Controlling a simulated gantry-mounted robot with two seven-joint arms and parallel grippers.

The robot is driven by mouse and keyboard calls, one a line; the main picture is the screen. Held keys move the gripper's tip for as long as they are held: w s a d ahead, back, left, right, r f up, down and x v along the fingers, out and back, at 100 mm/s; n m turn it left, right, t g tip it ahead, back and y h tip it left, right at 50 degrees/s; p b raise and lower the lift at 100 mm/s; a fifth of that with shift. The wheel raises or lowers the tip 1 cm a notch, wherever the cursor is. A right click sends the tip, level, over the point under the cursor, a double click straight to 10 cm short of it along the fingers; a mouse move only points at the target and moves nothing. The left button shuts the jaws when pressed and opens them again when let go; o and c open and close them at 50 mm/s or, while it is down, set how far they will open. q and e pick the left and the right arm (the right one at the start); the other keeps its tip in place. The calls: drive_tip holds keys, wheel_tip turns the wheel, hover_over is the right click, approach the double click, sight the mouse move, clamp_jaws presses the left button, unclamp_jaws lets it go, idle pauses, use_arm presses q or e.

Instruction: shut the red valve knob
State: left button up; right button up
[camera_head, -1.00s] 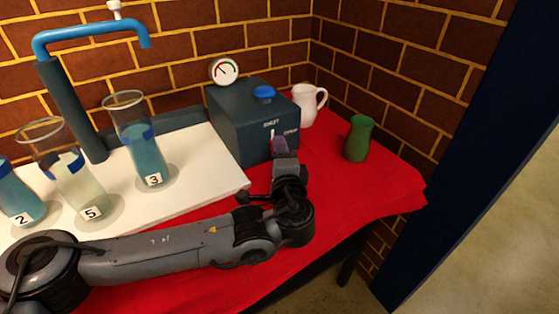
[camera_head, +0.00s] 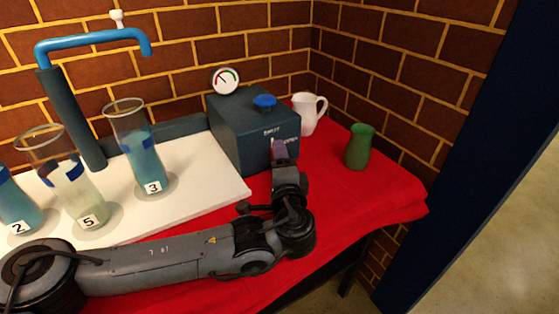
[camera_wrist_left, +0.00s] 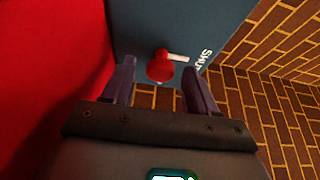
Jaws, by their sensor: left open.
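The red valve knob (camera_wrist_left: 160,68) is on the face of the dark blue-grey box (camera_head: 235,138). In the left wrist view it lies between the fingers of my left gripper (camera_head: 279,149), which are open with a gap on each side. The knob's white pointer (camera_wrist_left: 178,58) aims at the white SHUT lettering (camera_wrist_left: 203,60). In the head view the gripper is in front of the box's face and hides the knob. An OPEN label (camera_head: 291,141) shows to the right of the gripper there. My right gripper is not in view.
A blue knob (camera_head: 264,101) and a round gauge (camera_head: 226,81) are at the box's top. A white jug (camera_head: 308,115) and green vase (camera_head: 360,147) stand to the right. Several numbered glass cylinders stand on the white board (camera_head: 205,192) at left.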

use_arm(q)
drive_tip(key=shift+s+d+r, duration=0.1)
drive_tip(key=shift+s+r, duration=0.05)
drive_tip(key=shift+s, duration=0.35)
drive_tip(key=s+p, duration=0.1)
drive_tip(key=s, duration=0.1)
drive_tip(key=s+p, duration=0.1)
drive_tip(key=s, duration=0.2)
drive_tip(key=s+d, duration=0.1)
drive_tip(key=s, duration=0.2)
drive_tip(key=shift+p, duration=0.4)
drive_tip(key=shift+s+d+f, duration=0.1)
drive_tip(key=shift+s+f, duration=0.1)
drive_tip(key=shift+s, duration=0.7)
